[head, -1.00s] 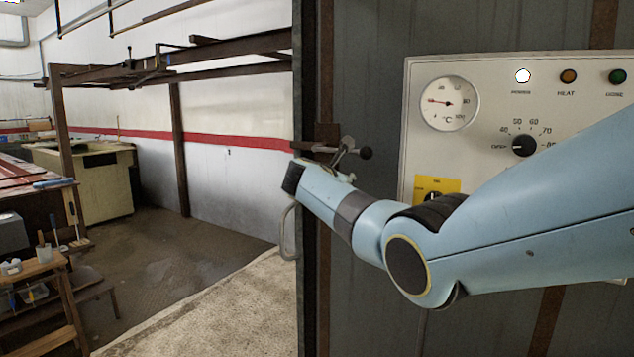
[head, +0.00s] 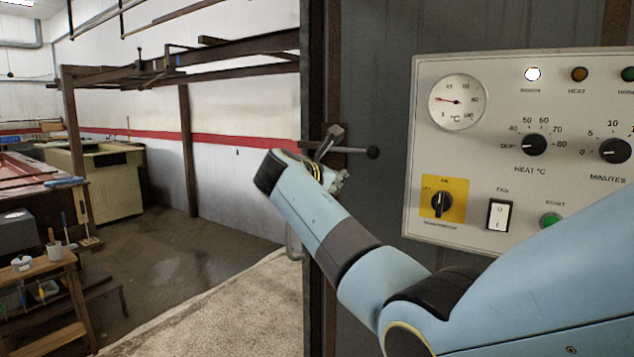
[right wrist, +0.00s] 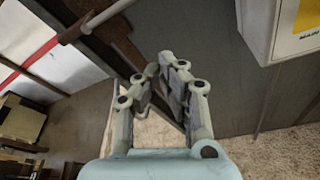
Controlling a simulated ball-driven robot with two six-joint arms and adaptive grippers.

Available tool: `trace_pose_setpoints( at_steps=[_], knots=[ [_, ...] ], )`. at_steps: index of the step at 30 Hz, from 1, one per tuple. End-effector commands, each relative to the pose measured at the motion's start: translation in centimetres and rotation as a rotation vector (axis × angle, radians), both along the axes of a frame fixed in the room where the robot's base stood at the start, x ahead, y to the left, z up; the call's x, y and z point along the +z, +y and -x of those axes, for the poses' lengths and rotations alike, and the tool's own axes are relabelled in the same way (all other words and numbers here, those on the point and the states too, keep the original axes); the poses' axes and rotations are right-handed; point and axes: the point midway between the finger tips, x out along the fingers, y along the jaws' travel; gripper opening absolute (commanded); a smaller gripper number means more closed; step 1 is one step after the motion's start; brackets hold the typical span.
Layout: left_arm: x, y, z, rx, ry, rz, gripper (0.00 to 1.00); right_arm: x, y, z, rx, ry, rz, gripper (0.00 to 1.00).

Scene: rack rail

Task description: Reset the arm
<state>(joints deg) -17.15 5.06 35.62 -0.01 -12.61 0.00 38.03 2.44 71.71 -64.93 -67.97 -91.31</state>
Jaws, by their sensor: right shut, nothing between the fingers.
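My right arm reaches in from the right in the head view, and its blue wrist hides most of my right gripper (head: 335,180). In the right wrist view the right gripper (right wrist: 161,72) has its grey fingers close together, shut with nothing between them. In the head view the gripper is near the dark latch lever (head: 352,151) with a ball knob on the cabinet door's edge. I cannot tell whether they touch. My left gripper is not in view.
A control panel (head: 470,190) with a gauge, dials and switches is on the grey cabinet (head: 385,90), close behind my right arm. A loop handle (head: 292,240) is partly hidden below the wrist. At left stand a wooden stand (head: 60,285) and a cream tank (head: 105,190). The floor between is open.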

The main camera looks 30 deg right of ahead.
Motion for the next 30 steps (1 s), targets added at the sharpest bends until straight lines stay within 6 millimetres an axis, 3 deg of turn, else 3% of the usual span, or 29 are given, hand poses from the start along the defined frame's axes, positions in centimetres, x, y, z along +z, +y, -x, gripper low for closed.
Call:
trace_pose_setpoints(
  at_steps=[7, 11, 14, 21, 23, 30],
  knots=[
    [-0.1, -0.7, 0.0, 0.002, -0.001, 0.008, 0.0, -0.3, 0.0, 0.1, -0.001, 0.004, 0.0, 0.0],
    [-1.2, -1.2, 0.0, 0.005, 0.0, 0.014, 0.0, -4.4, -0.1, 1.2, -0.001, 0.051, 0.0, 0.0],
    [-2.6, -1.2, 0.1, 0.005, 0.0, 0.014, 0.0, -10.8, -0.2, 3.3, -0.003, 0.135, 0.001, 0.0],
    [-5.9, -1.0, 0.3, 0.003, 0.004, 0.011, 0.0, -29.8, 0.4, 10.6, 0.035, 0.367, -0.094, 0.0],
    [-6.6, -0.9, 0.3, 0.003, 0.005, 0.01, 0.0, -34.3, 0.7, 12.7, 0.044, 0.402, -0.138, 0.0],
    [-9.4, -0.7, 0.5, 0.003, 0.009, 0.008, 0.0, -51.3, 2.8, 23.7, 0.031, 0.476, -0.382, 0.0]
  ],
)
